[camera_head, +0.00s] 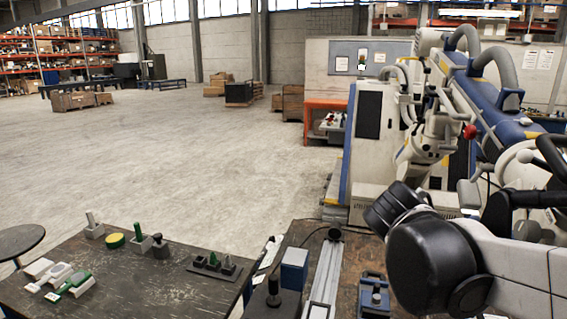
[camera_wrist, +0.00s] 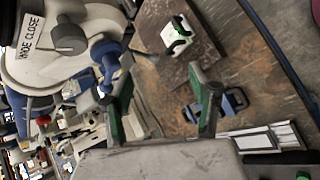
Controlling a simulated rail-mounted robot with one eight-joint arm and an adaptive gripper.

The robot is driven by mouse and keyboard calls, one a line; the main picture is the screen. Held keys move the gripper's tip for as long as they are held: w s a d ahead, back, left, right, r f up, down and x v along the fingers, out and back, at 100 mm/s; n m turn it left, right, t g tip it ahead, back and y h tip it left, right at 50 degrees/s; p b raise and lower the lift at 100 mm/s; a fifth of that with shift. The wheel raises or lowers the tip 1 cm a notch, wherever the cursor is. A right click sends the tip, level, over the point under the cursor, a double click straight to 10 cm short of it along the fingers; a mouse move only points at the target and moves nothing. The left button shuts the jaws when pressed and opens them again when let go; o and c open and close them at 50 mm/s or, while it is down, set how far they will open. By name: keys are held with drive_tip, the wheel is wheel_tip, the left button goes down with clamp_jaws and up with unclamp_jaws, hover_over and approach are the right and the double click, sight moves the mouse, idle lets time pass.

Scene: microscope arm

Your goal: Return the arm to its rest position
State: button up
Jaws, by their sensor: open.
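The microscope arm (camera_head: 490,95) is a large white and blue jointed arm at the right of the head view, with grey hoses and a red knob (camera_head: 470,131). In the wrist view its white head (camera_wrist: 70,65) fills the upper left, with a dark grey knob (camera_wrist: 68,38) and a label reading "WIDE CLOSE". My gripper (camera_wrist: 158,75) shows in the wrist view with two green-lined fingers spread apart and nothing between them. The white head is left of the fingers; I cannot tell whether the left finger touches a blue part beside it. I cannot make out my gripper in the head view.
Below lies a worn wooden bench (camera_head: 308,236) with a metal rail (camera_head: 326,272) and a blue vise (camera_head: 374,296), also in the wrist view (camera_wrist: 232,101). A dark table (camera_head: 150,285) with small tools stands left. Open floor lies behind.

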drive_tip(key=s+a+f+m+t+y+b, duration=0.2)
drive_tip(key=s+a+f+m+y, duration=0.1)
drive_tip(key=a, duration=0.4)
drive_tip(key=s+a+f+m+t+y+b, duration=0.2)
drive_tip(key=s+a+f+m+t+y, duration=0.1)
drive_tip(key=a+f+y, duration=0.3)
drive_tip(key=shift+a+f+m+y, duration=0.3)
drive_tip(key=shift+a+f+m, duration=0.15)
drive_tip(key=shift+f+m, duration=0.2)
idle(0.4)
